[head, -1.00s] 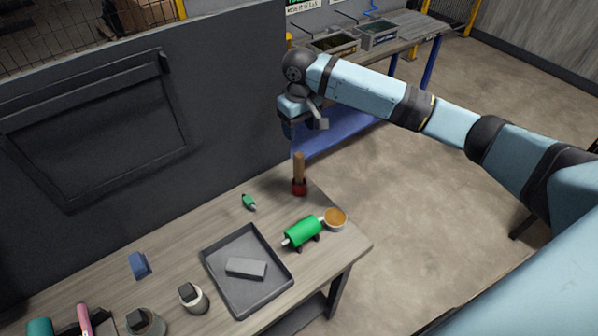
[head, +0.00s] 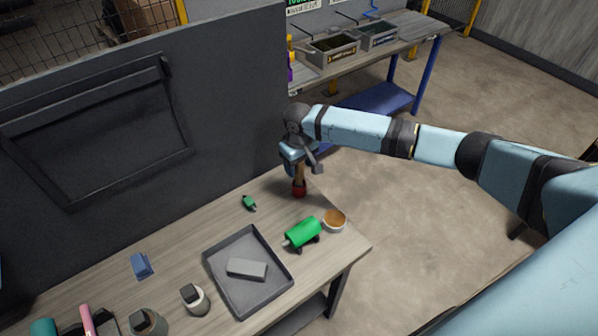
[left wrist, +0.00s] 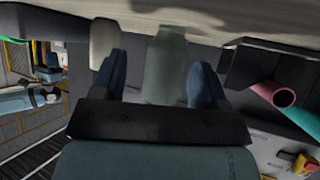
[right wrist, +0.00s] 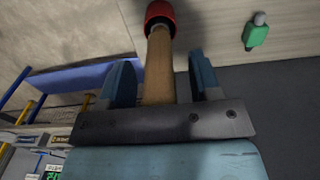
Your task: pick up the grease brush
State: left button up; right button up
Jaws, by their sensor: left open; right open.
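The grease brush, with a wooden handle and a red end, stands upright near the back edge of the bench; its red end (head: 299,191) shows below my right gripper (head: 300,168). In the right wrist view, the brush's wooden handle (right wrist: 158,65) lies between the two spread blue fingers of my right gripper (right wrist: 155,80), with visible gaps on both sides. That gripper is open. My left gripper (left wrist: 158,80) is open in the left wrist view, with a grey-green jar (left wrist: 165,60) showing between its fingers. I cannot tell how far away the jar is.
A dark tray (head: 282,285) holds a grey block (head: 247,269). A dark panel (head: 230,110) rises behind the bench.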

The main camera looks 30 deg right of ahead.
jog(key=shift+f, duration=0.25)
jog(key=c, duration=1)
jog(key=shift+r, duration=0.1)
